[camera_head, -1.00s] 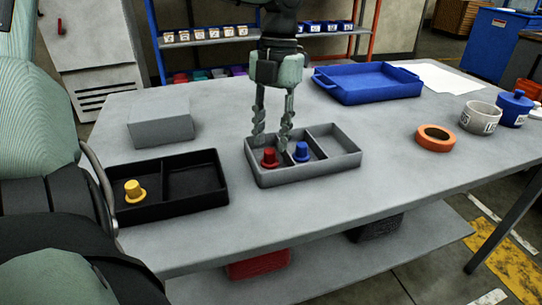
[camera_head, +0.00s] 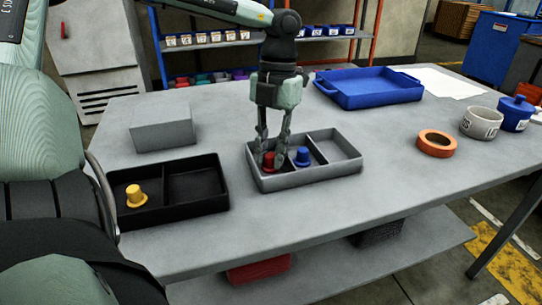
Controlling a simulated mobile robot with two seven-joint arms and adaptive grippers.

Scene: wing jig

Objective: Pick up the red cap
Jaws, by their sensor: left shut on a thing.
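The red cap (camera_head: 268,158) is in the left compartment of the grey divided tray (camera_head: 308,179). My left gripper (camera_head: 270,160) points down into that compartment and is shut on the red cap, with its fingers on either side and hiding much of it. A blue cap (camera_head: 303,156) stands just right of the fingers in the same tray, close to a divider. My right gripper is not in view.
A black divided tray (camera_head: 175,211) holds a yellow cap (camera_head: 135,195) at the left. A grey block (camera_head: 161,130) stands behind it. A blue tray (camera_head: 369,89), an orange ring (camera_head: 436,144), a light cup (camera_head: 480,122) and a blue pot (camera_head: 515,113) are to the right. The table's front middle is clear.

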